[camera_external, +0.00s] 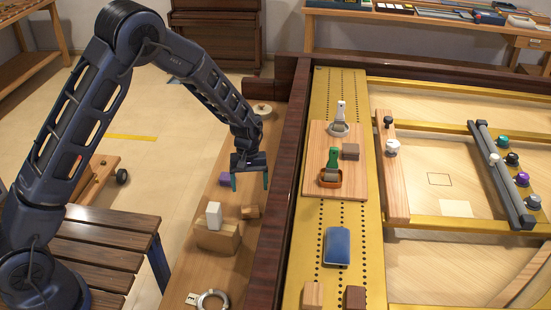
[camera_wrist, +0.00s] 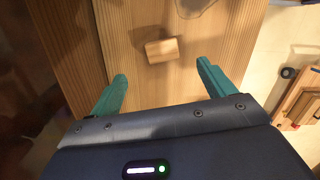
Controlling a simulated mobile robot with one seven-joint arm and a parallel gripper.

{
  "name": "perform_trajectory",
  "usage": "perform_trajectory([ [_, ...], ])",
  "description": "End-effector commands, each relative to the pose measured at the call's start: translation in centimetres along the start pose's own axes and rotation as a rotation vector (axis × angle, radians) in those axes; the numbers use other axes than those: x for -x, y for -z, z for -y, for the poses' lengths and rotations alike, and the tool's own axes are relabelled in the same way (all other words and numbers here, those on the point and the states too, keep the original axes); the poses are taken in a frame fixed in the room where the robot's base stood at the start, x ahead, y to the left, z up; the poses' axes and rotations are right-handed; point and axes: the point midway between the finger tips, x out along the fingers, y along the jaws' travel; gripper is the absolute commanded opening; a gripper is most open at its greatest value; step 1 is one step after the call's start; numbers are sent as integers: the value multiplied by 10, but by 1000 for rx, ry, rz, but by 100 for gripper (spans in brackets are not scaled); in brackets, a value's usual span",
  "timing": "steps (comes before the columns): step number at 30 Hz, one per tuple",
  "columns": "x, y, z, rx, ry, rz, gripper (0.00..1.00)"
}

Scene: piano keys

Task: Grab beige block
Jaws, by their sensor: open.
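My gripper (camera_external: 250,181) is open and empty, pointing down above the narrow wooden shelf. A small light-brown wooden block (camera_external: 250,211) lies on the shelf just on the near side of the gripper. What looks like the same block (camera_wrist: 161,50) shows in the wrist view, ahead of and between my two teal fingertips, apart from both. Another pale beige block (camera_external: 313,294) stands at the front on the yellow perforated strip. I cannot tell for sure which of the two is the beige block.
A larger wooden block (camera_external: 217,237) with a white block (camera_external: 213,215) on top stands close on the left. A purple block (camera_external: 225,179) lies beside my gripper. A metal ring (camera_external: 212,300) lies in front. The dark raised rim (camera_external: 275,215) runs along the right.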

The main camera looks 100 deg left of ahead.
Motion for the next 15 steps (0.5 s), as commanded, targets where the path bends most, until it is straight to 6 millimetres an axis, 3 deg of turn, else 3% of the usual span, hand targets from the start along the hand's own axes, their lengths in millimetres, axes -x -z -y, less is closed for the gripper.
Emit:
perform_trajectory([
  [15, -56, 2, 1, 1, 1, 1, 82],
])
